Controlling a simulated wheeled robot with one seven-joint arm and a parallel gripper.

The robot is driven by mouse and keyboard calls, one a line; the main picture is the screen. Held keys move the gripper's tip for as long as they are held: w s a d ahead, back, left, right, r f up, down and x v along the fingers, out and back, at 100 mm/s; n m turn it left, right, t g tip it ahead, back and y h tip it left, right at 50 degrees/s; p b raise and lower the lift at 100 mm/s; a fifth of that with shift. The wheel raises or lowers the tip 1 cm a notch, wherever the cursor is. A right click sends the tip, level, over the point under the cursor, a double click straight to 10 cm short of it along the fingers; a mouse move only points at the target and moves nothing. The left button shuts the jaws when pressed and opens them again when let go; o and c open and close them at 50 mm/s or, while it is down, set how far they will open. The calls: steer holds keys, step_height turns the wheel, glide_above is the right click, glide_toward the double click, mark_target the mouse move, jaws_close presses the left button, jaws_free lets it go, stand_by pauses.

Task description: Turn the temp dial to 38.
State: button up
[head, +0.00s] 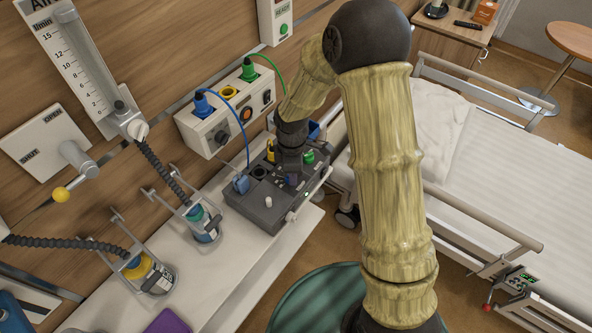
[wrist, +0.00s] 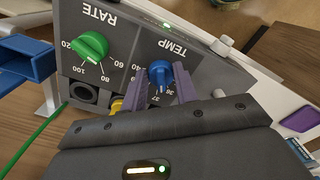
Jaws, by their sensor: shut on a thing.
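The blue temp dial (wrist: 160,72) sits on the dark panel of a grey device (wrist: 125,35), under an upside-down TEMP label in the wrist view. My gripper (wrist: 162,88) has its two purple fingers on either side of the dial, shut on it. A white mark shows on the dial's lower side, among small numbers around 36; its exact reading is too small to tell. In the head view, the device (head: 238,203) stands on the white shelf and my gripper (head: 291,180) reaches down onto it, hiding the dial.
A green rate dial (wrist: 90,46) is beside the temp dial. A blue plug (head: 241,184) and a white knob (head: 268,202) stand on the device.

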steer(key=m, duration=0.5)
steer(key=shift+s+a, duration=0.15)
steer(key=shift+a, duration=0.1)
steer(key=m, duration=0.5)
steer(key=shift+b, duration=0.3)
steer(key=o, duration=0.9)
steer(key=shift+a, duration=0.1)
steer(key=shift+o, duration=0.2)
steer(key=shift+r, duration=0.1)
step_height(320, 180, up, 17)
steer(key=b, duration=0.1)
steer(key=shift+r, duration=0.15)
